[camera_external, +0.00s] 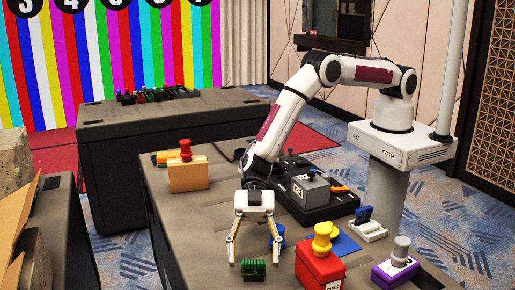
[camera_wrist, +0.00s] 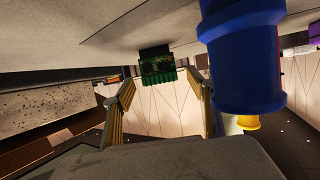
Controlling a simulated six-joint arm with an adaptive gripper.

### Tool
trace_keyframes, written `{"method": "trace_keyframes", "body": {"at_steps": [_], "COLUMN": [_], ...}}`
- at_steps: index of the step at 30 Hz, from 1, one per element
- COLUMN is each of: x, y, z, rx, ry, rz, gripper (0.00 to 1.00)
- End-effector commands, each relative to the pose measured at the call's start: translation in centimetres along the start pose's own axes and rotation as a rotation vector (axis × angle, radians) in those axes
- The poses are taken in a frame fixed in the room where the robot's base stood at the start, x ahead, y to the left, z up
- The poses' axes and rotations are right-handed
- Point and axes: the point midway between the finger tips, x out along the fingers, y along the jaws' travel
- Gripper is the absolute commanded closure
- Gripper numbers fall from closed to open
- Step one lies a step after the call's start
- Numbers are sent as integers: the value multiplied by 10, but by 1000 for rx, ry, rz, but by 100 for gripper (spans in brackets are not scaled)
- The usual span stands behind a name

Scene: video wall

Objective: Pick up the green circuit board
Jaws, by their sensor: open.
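The green circuit board (camera_external: 253,269) is a small dark-green piece near the front of the grey table in the external view. It also shows in the wrist view (camera_wrist: 157,66), at upper middle, with a row of bright green teeth along one edge. My gripper (camera_external: 255,259) points down with its two fingers spread. In the external view the board appears between and slightly below the fingertips. In the wrist view the fingers (camera_wrist: 166,88) stand apart on either side of the board. I cannot tell whether either finger touches it.
A blue knobbed piece (camera_external: 277,236) stands close to the right finger and looms large in the wrist view (camera_wrist: 241,60). A red box with a yellow knob (camera_external: 320,266) and a purple box (camera_external: 395,271) stand further right.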

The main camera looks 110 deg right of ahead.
Motion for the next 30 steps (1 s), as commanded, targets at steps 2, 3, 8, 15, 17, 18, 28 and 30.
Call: {"method": "trace_keyframes", "body": {"at_steps": [2, 3, 8, 15, 17, 18, 28, 30], "x": [0, 0, 0, 0, 0, 0, -2, -3], "y": [0, 0, 0, 0, 0, 0, 0, 0], "z": [0, 0, 0, 0, 0, 0, -3, -6], "rx": [0, 0, 0, 0, 0, -1, -1, -1], "ry": [0, 0, 0, 0, 0, 0, 1, 1], "rz": [0, 0, 0, 0, 0, 0, 0, 0], "gripper": [42, 42, 42, 80, 80, 80, 80, 80]}}
